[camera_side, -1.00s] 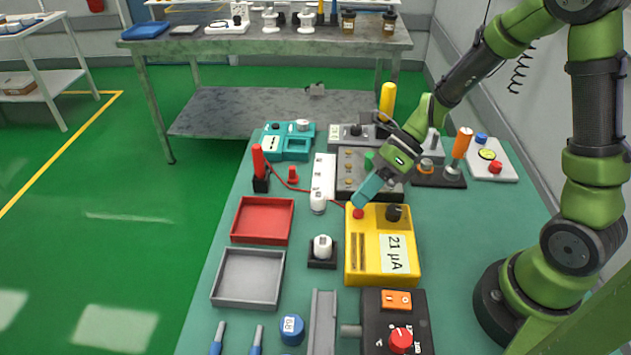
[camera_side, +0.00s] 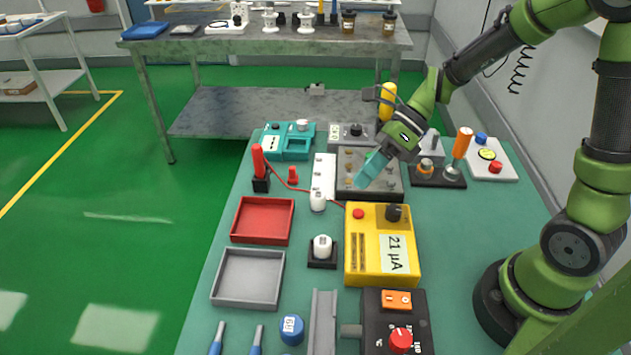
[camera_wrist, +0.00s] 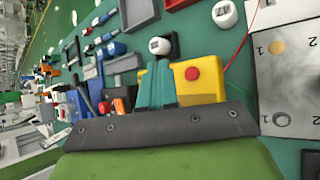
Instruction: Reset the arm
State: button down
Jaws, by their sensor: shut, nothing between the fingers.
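My gripper (camera_side: 370,172) is a green arm end with teal fingers. In the side view it hangs tilted above the grey panel with studs (camera_side: 393,185), just behind the yellow meter box (camera_side: 363,267). The fingers are shut and empty. The yellow box reads 21 µA and has a red button and a black knob on top. In the wrist view the teal fingers (camera_wrist: 157,85) show in front of the yellow box (camera_wrist: 213,85). The fingers hide part of the studded panel in the side view.
Around lie a red tray (camera_side: 237,239), a grey tray (camera_side: 218,303), a white-capped post (camera_side: 322,246), a black box with a red knob (camera_side: 378,335) and a teal device (camera_side: 296,147). An orange-handled tool (camera_side: 462,143) stands at the right. Bare green tabletop (camera_side: 465,235) lies right of the yellow box.

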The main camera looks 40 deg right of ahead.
dwell(0.4)
jog(key=shift+s+d+f+n, duration=0.15)
jog(key=shift+f+n, duration=0.1)
jog(key=shift+n, duration=0.45)
jog(key=n, duration=0.1)
jog(key=s+n+h, duration=0.1)
jog(key=n, duration=0.1)
jog(key=d+n, duration=0.1)
jog(key=shift+s+n, duration=0.4)
jog(key=s+d+r+n+t+h, duration=0.1)
jog(key=s+r+n+t+h, duration=0.2)
jog(key=r+n, duration=0.3)
jog(key=s+d+r+n+t+h, duration=0.2)
jog(key=r+n, duration=0.4)
jog(key=n, duration=0.6)
jog(key=shift+s+r+n+t+h, duration=0.3)
jog(key=shift+s+t+h, duration=0.15)
jog(key=shift+s, duration=0.6)
